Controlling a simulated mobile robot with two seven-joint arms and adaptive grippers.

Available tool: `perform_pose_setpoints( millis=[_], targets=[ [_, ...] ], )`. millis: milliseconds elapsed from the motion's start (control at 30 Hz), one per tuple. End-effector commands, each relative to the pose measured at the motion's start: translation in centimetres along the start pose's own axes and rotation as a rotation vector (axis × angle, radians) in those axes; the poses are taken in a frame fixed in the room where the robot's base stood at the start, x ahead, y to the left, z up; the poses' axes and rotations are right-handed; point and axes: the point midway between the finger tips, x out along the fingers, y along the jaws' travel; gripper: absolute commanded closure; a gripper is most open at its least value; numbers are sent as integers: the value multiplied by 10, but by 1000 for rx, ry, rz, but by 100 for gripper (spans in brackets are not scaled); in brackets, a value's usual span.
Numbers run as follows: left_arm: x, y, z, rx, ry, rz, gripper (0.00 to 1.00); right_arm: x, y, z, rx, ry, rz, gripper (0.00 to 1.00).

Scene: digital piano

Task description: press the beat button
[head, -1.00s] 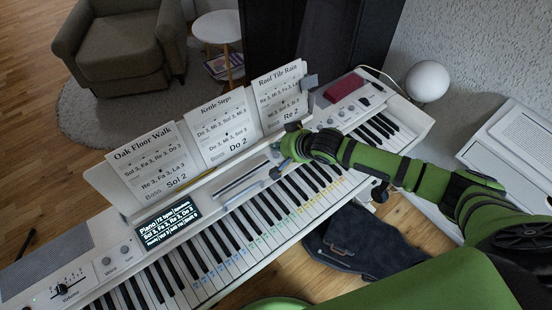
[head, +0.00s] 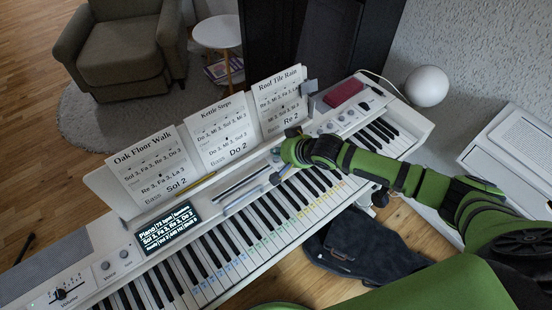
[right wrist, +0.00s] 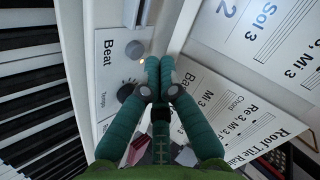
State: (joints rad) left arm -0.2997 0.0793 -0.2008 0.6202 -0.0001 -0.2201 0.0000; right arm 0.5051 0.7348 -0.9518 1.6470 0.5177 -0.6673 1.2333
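The beat button, a small grey round button (right wrist: 133,48), sits on the white panel beside the "Beat" label in the right wrist view. A dark Tempo knob (right wrist: 126,91) is on the same panel, nearer the wrist. My right gripper (right wrist: 160,62) has its two green fingers together and empty, with the tips to the right of the button; contact is not visible. In the head view my right gripper (head: 279,153) is over the piano's panel near the music stand and hides the button. My left gripper is in neither view.
The white digital piano (head: 300,222) has a lit display (head: 168,229) on its panel. Song sheets (head: 222,130) stand on the music rest close beside my right gripper. A red item (head: 343,92) and a white lamp (head: 426,86) are at the right end.

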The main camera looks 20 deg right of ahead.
Motion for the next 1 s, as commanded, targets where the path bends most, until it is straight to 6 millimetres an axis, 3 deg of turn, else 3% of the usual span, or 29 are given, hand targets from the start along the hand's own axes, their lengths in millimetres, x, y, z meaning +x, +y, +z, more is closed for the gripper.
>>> perform_pose_setpoints(
  millis=[1000],
  targets=[
    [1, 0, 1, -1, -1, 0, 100, 6, 5, 5, 0, 0, 0, 100]
  ],
)
